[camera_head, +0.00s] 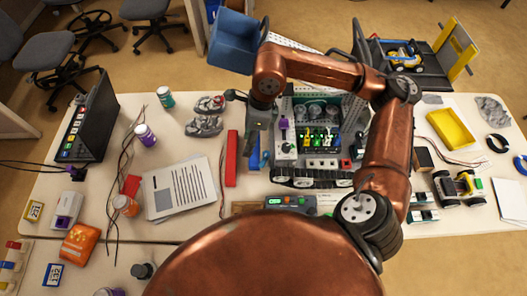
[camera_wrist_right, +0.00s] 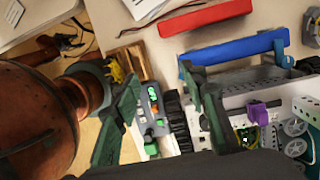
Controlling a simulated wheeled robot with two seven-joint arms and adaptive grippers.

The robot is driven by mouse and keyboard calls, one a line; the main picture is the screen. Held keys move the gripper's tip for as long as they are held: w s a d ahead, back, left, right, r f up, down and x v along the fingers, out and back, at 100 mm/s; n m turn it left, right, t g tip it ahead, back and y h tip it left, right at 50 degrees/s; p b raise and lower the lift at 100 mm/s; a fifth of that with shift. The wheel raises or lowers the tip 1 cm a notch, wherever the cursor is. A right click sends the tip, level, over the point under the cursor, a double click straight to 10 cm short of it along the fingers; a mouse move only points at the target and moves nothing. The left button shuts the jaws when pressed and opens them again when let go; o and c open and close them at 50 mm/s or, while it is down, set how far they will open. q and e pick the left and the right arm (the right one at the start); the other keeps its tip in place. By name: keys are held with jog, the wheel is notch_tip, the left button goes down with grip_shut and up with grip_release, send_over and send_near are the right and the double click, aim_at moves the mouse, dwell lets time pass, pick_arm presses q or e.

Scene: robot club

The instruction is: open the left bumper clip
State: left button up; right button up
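A small tracked robot (camera_head: 310,163) stands on the table, with green and yellow parts inside its open body. A purple clip-like piece (camera_head: 284,124) sits upright on its left side; it also shows in the right wrist view (camera_wrist_right: 262,112). I cannot tell whether it is the left bumper clip or how far it is open. A blue bar (camera_wrist_right: 232,47) lies beside the robot's left edge. My right gripper (camera_head: 254,143) hangs just left of the robot, near the blue bar. In the wrist view its fingers (camera_wrist_right: 158,75) are apart with nothing gripped. My left gripper is out of view.
A red bar (camera_head: 231,158) lies left of the blue one. A controller box (camera_head: 290,203) with lit buttons is at the robot's front. Papers (camera_head: 180,190), bottles and cables lie to the left. A yellow tray (camera_head: 450,130) and wheeled car (camera_head: 459,188) are right.

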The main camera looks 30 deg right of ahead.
aim_at(266, 153)
jog(key=d+f+h, duration=0.1)
jog(key=d+f, duration=0.1)
jog(key=w+d+f+h, duration=0.1)
jog(key=d+f, duration=0.4)
jog(key=f, duration=0.1)
jog(key=shift+w+d+f+m+g+h+b, duration=0.25)
jog(key=shift+w+d+m+g+h+b, duration=0.05)
jog(key=shift+w+d+m+h+b, duration=0.1)
notch_tip(266, 153, down, 6)
jog(key=shift+a, duration=0.1)
jog(key=shift+f, duration=0.75)
jog(key=shift+c, duration=0.3)
grip_shut()
